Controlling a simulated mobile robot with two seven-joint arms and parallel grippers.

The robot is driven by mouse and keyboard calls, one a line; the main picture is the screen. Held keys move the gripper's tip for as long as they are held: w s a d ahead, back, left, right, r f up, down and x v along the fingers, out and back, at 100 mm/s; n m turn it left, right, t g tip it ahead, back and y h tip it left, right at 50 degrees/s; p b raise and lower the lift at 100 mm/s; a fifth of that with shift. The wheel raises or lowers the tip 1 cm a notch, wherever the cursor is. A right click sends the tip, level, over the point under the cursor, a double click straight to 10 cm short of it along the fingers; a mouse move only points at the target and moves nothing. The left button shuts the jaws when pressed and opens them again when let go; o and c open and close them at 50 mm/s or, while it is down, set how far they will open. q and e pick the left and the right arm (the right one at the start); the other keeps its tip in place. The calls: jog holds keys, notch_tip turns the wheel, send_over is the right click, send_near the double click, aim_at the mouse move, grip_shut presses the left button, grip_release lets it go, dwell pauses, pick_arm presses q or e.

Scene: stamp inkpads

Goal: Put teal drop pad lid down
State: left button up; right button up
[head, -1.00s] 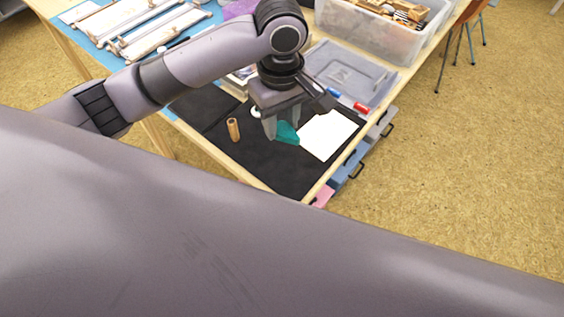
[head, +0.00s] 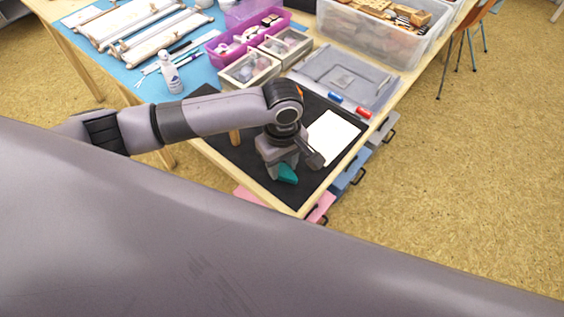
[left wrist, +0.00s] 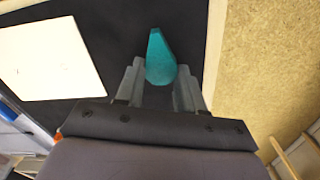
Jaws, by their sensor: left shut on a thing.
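The teal drop-shaped lid (head: 287,173) is held between the fingers of my left gripper (head: 283,167). In the left wrist view the teal lid (left wrist: 160,58) sits between the fingertips of my left gripper (left wrist: 160,78), its pointed end away from the gripper. It is over the black mat (head: 240,160) near the table's front corner. I cannot tell whether the lid touches the mat. My right gripper is not in view. No inkpad base can be made out.
A grey lid-like tray (head: 345,75) and small boxes (head: 250,71) stand farther back. A wooden cylinder (head: 235,137) is mostly hidden by my arm.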

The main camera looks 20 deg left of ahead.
aim_at(282, 169)
pick_arm(q)
jog(key=o, duration=1)
jog(key=shift+f, duration=0.15)
notch_tip(282, 169, up, 12)
jog(key=p, duration=0.1)
jog(key=shift+r, duration=0.2)
